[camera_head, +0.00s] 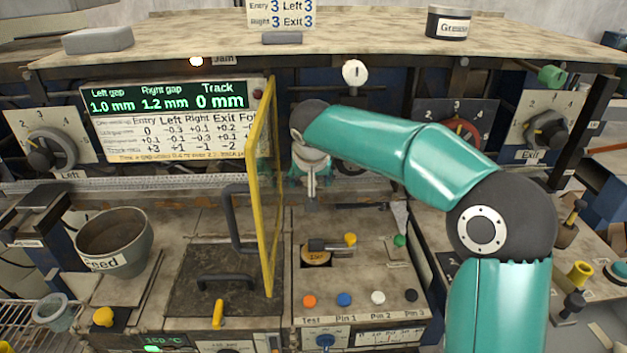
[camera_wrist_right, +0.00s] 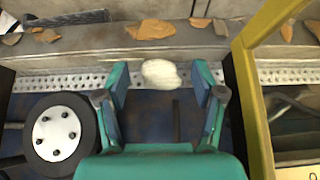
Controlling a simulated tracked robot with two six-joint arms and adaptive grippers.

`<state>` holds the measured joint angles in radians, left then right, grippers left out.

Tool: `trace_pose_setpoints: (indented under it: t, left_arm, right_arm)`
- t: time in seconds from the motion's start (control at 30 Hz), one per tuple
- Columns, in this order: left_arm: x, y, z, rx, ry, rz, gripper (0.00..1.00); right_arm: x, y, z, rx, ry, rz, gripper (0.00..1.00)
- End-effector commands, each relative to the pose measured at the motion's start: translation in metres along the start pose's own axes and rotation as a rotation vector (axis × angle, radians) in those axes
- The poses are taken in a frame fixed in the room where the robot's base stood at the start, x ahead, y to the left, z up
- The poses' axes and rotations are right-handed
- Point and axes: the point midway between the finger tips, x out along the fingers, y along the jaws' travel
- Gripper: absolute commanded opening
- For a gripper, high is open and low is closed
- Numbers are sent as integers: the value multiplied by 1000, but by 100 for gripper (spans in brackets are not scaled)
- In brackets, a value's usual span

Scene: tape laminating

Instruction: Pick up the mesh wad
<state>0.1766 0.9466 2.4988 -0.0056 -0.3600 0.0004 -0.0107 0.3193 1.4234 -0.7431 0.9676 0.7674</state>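A pale, whitish lump, which looks like the mesh wad (camera_wrist_right: 161,73), shows in the right wrist view at the edge of a perforated metal strip. My right gripper (camera_wrist_right: 161,82) is open, with one finger on each side of the lump. The lump appears between or just beyond the fingertips; I cannot tell whether either finger touches it. My left gripper is not in view.
An upright yellow frame (camera_head: 266,190) stands close left of the right gripper. A perforated strip (camera_wrist_right: 276,75) and a ledge with brown flakes (camera_wrist_right: 150,29) lie beyond the fingers. A dark roller with a white hub (camera_wrist_right: 56,134) is left in the wrist view. A feed bowl (camera_head: 114,245) stands left.

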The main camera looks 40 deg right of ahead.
Motion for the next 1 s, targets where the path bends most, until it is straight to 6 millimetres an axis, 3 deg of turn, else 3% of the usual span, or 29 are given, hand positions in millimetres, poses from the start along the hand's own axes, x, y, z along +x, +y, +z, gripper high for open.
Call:
trace_pose_setpoints:
  t: [0.03,0.13,0.23,0.67,0.9,1.0]
  left_arm:
    - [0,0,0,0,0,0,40]
    - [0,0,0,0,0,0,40]
    - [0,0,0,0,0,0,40]
    - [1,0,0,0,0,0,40]
    - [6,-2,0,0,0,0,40]
    - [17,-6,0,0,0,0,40]
  right_arm:
    - [0,0,0,0,0,0,55]
    - [0,0,0,0,0,0,38]
    - [0,0,0,0,-1,0,29]
    - [-1,0,0,0,-2,2,29]
    - [-13,0,-8,1,2,1,29]
    - [-21,0,11,-2,1,-1,28]
